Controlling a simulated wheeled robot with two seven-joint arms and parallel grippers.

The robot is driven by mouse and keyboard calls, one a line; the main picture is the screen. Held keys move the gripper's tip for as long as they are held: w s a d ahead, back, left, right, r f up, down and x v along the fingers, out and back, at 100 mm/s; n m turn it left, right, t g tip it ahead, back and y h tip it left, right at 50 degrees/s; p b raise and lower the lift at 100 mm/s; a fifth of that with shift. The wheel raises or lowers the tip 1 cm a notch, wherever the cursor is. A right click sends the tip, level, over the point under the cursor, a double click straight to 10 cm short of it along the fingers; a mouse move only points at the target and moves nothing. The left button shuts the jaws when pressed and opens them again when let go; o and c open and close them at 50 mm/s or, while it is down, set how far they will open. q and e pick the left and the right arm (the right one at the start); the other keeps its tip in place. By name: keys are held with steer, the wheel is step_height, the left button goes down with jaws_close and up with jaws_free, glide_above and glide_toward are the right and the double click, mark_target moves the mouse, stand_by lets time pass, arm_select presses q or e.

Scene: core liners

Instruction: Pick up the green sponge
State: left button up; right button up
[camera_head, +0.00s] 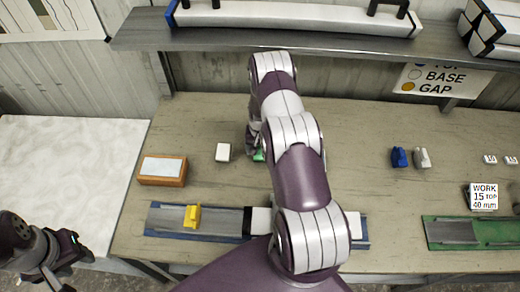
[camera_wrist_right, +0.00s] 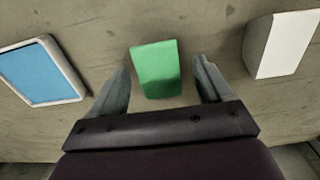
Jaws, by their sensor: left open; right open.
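The green sponge (camera_wrist_right: 156,69) lies on the wooden table, between and just beyond the fingertips of my right gripper (camera_wrist_right: 166,80) in the right wrist view. The gripper is open, with a finger on each side and gaps to the sponge. In the head view only a small bit of the green sponge (camera_head: 259,156) shows; my right arm hides the rest. My right gripper (camera_head: 252,150) is mostly hidden there too. My left gripper (camera_head: 70,262) is at the lower left, off the table, open and empty.
A white block (camera_head: 223,152) lies left of the sponge, with an orange-brown box (camera_head: 163,170) further left. A yellow piece (camera_head: 192,215) sits on a blue-edged rail (camera_head: 165,221) in front. A shelf (camera_head: 340,44) overhangs the back.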

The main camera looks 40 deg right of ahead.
step_height(320, 180, down, 2)
steer(key=shift+s+f, duration=0.1)
steer(key=shift+s, duration=0.05)
steer(key=shift+c, duration=0.9)
steer(key=c, duration=0.8)
arm_select(q)
steer(key=shift+s+r, duration=0.15)
steer(key=shift+r, duration=0.45)
arm_select(e)
steer(key=shift+c, duration=0.2)
arm_select(q)
steer(key=shift+f, duration=0.15)
